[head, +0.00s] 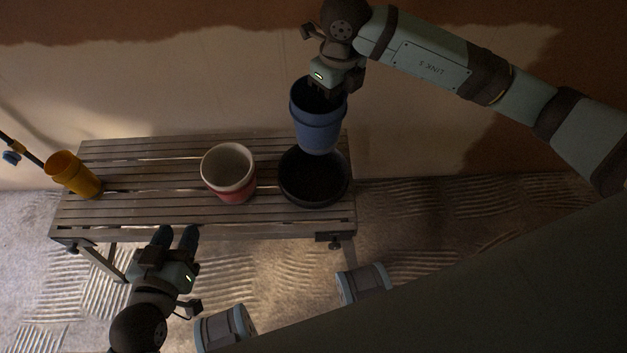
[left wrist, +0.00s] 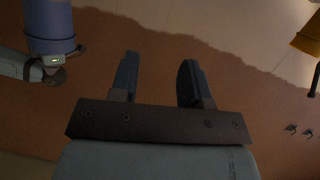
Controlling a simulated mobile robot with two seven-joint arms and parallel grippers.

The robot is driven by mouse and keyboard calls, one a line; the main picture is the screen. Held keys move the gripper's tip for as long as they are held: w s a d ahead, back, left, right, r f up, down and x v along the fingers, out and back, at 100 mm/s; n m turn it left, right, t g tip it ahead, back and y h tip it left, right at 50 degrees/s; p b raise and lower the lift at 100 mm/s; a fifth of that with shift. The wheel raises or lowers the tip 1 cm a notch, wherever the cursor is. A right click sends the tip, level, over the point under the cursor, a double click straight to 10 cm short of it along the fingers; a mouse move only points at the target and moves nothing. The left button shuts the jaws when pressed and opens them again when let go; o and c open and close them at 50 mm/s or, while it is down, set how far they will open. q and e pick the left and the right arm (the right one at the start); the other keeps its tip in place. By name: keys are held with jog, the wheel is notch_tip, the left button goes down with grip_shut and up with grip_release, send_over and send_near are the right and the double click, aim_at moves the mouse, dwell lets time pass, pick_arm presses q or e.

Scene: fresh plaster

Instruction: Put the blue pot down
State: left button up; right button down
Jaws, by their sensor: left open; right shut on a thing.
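The blue pot (head: 318,128) is upright in my right gripper (head: 322,92), which is shut on its rim. In the head view the pot overlaps the far part of a round black dish (head: 314,190) on the slatted bench; I cannot tell whether they touch. The blue pot also shows at the upper left of the left wrist view (left wrist: 48,22). My left gripper (head: 178,234) is open and empty at the near edge of the bench. Its two fingers (left wrist: 155,80) stand apart with nothing between them in the left wrist view.
The slatted wooden bench (head: 130,207) also holds a red and white pot (head: 229,172) in the middle and a yellow pot (head: 75,175) at the left end. A dark pole (head: 20,148) is left of the yellow pot. Bare slats lie between the pots. A plastered wall stands behind.

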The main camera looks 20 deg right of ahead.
jog(key=m, duration=0.3)
jog(key=shift+s+a, duration=0.15)
jog(key=shift+s, duration=0.25)
jog(key=shift+f+m, duration=0.2)
jog(key=shift+m, duration=0.2)
notch_tip(320, 180, down, 4)
jog(key=shift+s+r+b, duration=0.1)
jog(key=shift+b, duration=0.4)
notch_tip(320, 180, down, 2)
jog(key=shift+f+b, duration=0.1)
jog(key=shift+b, duration=0.2)
pick_arm(q)
jog(key=w+d+r+t+h+b, duration=0.1)
jog(key=d+r+t+h+b, duration=0.2)
jog(key=r, duration=0.6)
jog(key=shift+d+r+t+h, duration=0.15)
jog(key=shift+r+t+h, duration=0.2)
jog(key=shift+t, duration=0.35)
pick_arm(e)
notch_tip(320, 180, down, 13)
jog(key=shift+f, duration=0.2)
pick_arm(q)
jog(key=shift+f, duration=0.15)
pick_arm(e)
jog(key=shift+f, duration=0.1)
